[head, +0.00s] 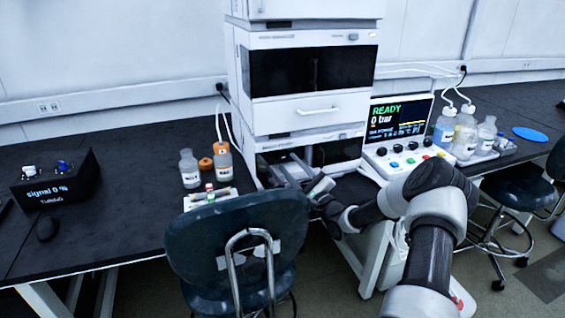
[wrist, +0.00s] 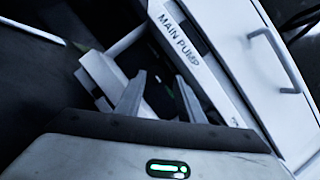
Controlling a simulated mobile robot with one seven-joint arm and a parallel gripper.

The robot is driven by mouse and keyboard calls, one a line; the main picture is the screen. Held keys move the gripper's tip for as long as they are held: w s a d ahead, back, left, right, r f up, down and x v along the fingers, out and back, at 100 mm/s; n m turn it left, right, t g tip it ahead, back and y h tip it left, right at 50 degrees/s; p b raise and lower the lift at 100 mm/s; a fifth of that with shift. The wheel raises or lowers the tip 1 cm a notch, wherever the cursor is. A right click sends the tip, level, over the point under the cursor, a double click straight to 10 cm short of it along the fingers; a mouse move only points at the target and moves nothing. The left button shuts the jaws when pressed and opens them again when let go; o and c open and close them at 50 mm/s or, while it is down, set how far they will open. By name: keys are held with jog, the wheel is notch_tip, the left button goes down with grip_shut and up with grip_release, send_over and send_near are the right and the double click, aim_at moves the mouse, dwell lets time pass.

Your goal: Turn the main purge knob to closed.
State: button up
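The main pump module (head: 335,152) is the low, dark-fronted unit at the bottom of the white instrument stack. Its strip labelled MAIN PUMP (wrist: 180,37) runs slanted across the wrist view. My gripper (head: 285,170) is at the left part of this module's front. In the wrist view, the two fingers of my gripper (wrist: 161,80) stand apart, with a dark area between them. I cannot make out the purge knob; the dark recess and my fingers may hide it. I see nothing clearly held.
A control box with a READY, 0 bar screen (head: 398,115) stands right of the stack. Bottles (head: 190,168) and a small tray (head: 207,200) stand to the left. A chair (head: 235,240) is in front of the bench. Bottles (head: 466,135) also crowd the right side.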

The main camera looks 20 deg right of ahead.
aim_at(282, 158)
jog(key=w, duration=0.2)
jog(key=w+a, duration=0.1)
jog(key=w, duration=0.1)
jog(key=shift+a+b, duration=0.15)
jog(key=shift+b, duration=0.15)
jog(key=shift+w+r, duration=0.2)
jog(key=shift+w, duration=0.25)
jog(key=shift+a, duration=0.1)
jog(key=c, duration=0.8)
